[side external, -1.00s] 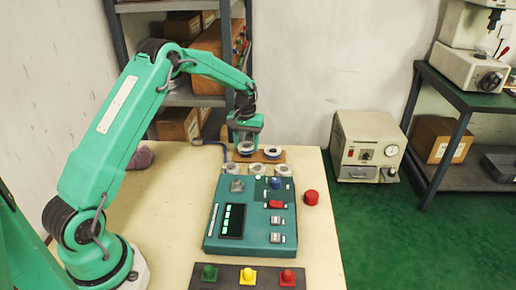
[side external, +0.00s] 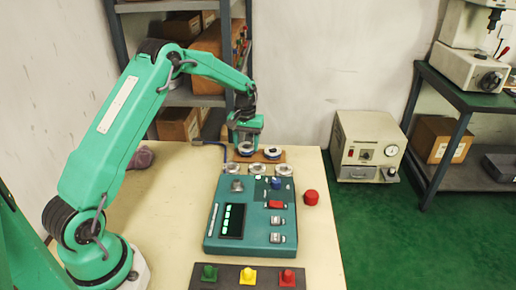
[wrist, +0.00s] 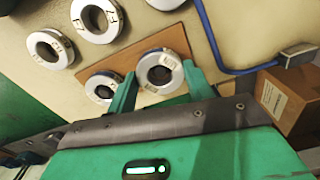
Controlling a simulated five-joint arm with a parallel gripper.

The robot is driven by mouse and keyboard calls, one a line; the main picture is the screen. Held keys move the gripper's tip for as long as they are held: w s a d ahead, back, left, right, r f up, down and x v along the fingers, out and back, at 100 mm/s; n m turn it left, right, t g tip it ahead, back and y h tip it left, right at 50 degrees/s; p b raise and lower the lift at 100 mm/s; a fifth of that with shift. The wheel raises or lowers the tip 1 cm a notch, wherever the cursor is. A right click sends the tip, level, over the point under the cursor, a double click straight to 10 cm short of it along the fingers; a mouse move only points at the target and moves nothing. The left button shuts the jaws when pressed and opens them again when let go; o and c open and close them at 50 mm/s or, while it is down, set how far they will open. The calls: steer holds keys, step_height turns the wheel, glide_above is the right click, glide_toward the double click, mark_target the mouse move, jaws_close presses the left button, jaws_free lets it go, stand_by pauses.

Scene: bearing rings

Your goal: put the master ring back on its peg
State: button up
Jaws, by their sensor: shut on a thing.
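My gripper (wrist: 161,88) is shut on a pale metal ring (wrist: 161,72) with dark markings on its face and a bluish edge. In the side external view, my gripper (side external: 246,147) holds this ring (side external: 246,152) over the left part of a brown board (side external: 261,159). I take it for the master ring, but its markings are too small to read. A second ring (wrist: 103,86) lies on the board beside it; it also shows in the side external view (side external: 272,153). I see no peg; whether the held ring is around one or above it, I cannot tell.
Several loose rings (wrist: 50,48) lie in a row in front of the board, behind the teal control box (side external: 240,215). A blue hose (wrist: 215,48) runs close to the board. A red button (side external: 311,197) stands to the right.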

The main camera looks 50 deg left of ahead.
steer(key=shift+f, duration=0.6)
stand_by(0.9)
steer(key=o, duration=1.3)
steer(key=shift+o, duration=0.2)
steer(key=shift+r, duration=3.7)
steer(key=shift+r, duration=0.1)
